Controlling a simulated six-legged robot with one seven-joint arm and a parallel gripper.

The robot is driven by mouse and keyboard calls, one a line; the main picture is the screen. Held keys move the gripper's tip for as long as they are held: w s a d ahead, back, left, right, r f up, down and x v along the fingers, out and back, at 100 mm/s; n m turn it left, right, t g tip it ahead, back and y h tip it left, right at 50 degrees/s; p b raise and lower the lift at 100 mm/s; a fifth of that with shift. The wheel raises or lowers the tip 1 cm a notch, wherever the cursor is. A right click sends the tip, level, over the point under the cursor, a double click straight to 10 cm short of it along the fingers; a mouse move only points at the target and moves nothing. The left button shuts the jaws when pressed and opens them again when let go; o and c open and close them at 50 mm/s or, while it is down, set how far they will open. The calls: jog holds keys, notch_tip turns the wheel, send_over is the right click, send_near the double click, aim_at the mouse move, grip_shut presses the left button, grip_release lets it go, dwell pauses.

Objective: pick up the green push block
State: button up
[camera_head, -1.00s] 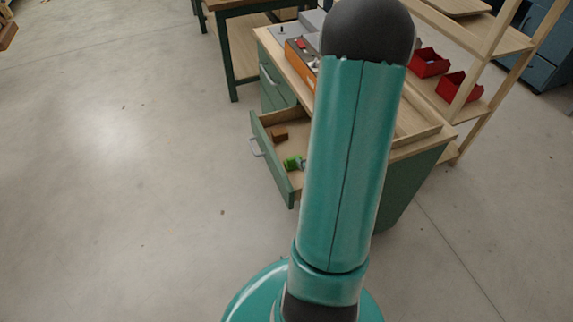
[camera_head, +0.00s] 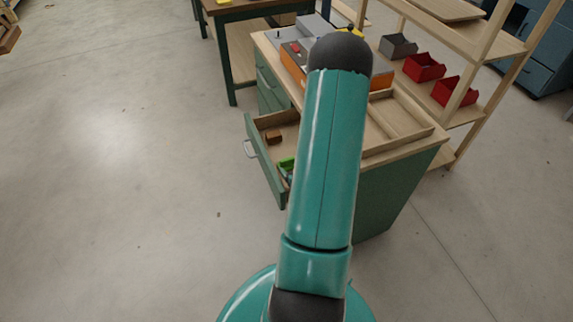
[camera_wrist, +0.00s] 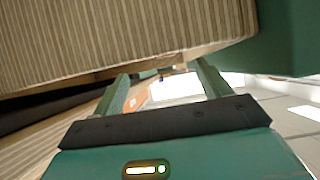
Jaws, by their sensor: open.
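The green push block (camera_head: 287,163) lies in the open drawer (camera_head: 265,165) of the green workbench, in the head view. My arm covers part of it on the right. The block cannot be made out in the wrist view. My gripper (camera_wrist: 162,74) shows in the wrist view with its two fingers apart and nothing between them. It is close to a striped wooden surface and a green panel. In the head view my gripper is hidden behind my arm, so its distance from the block cannot be told.
A brown block (camera_head: 273,138) lies farther back in the drawer. The workbench top (camera_head: 420,142) carries a wooden tray (camera_head: 398,117) and orange and grey items. A wooden shelf (camera_head: 480,48) with red bins (camera_head: 424,67) stands behind.

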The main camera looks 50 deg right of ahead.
aim_at(287, 159)
jog(key=x, duration=0.7)
jog(key=shift+w+d, duration=0.1)
jog(key=c, duration=1.1)
jog(key=shift+o, duration=0.2)
jog(key=shift+r, duration=0.1)
